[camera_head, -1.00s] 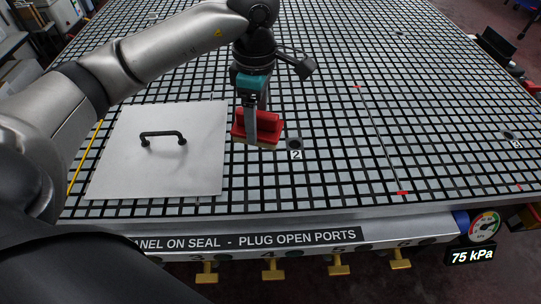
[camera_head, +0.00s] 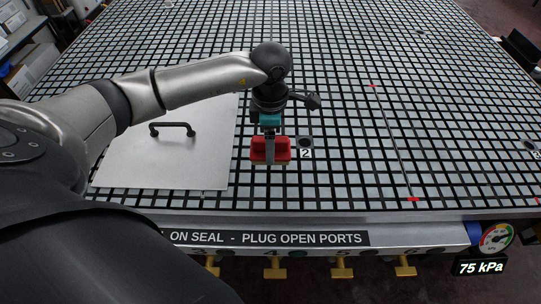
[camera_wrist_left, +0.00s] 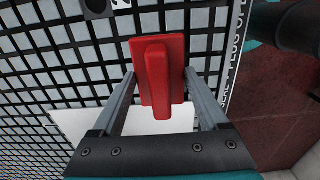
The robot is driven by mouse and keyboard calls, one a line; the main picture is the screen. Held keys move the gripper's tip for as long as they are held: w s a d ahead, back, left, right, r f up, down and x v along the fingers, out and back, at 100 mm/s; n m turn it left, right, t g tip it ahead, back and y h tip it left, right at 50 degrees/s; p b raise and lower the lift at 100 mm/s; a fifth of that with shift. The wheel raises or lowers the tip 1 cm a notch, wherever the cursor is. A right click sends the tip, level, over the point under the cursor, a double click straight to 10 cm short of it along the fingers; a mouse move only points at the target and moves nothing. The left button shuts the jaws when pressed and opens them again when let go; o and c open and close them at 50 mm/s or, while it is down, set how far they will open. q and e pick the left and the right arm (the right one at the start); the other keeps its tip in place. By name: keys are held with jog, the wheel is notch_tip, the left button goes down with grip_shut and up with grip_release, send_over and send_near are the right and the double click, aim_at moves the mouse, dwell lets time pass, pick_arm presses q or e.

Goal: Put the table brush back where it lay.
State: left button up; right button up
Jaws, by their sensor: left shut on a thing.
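The table brush (camera_head: 260,147) is a red block with a raised red grip and a pale strip along its bottom. My left gripper (camera_head: 270,158) is shut on its grip, just left of port 2. In the left wrist view the brush (camera_wrist_left: 174,48) sits between the two fingers (camera_wrist_left: 158,85), over the grid. I cannot tell whether its underside touches the table. My right gripper is not in view.
The grid table (camera_head: 340,183) is mostly clear. A pale panel (camera_head: 190,168) with a black handle (camera_head: 172,128) lies to the left. Port 2 (camera_head: 305,143) is dark. Red marks (camera_head: 413,199) end a thin line at right. A gauge (camera_head: 496,238) reads 75 kPa.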

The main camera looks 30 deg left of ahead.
pick_arm(q)
jog(key=shift+f, duration=2.5)
jog(key=shift+b, duration=0.3)
jog(key=o, duration=1.3)
jog(key=shift+f, duration=0.1)
jog(key=shift+o, duration=0.2)
notch_tip(320, 180, up, 12)
jog(key=shift+r+p, duration=0.15)
jog(key=shift+p, duration=0.35)
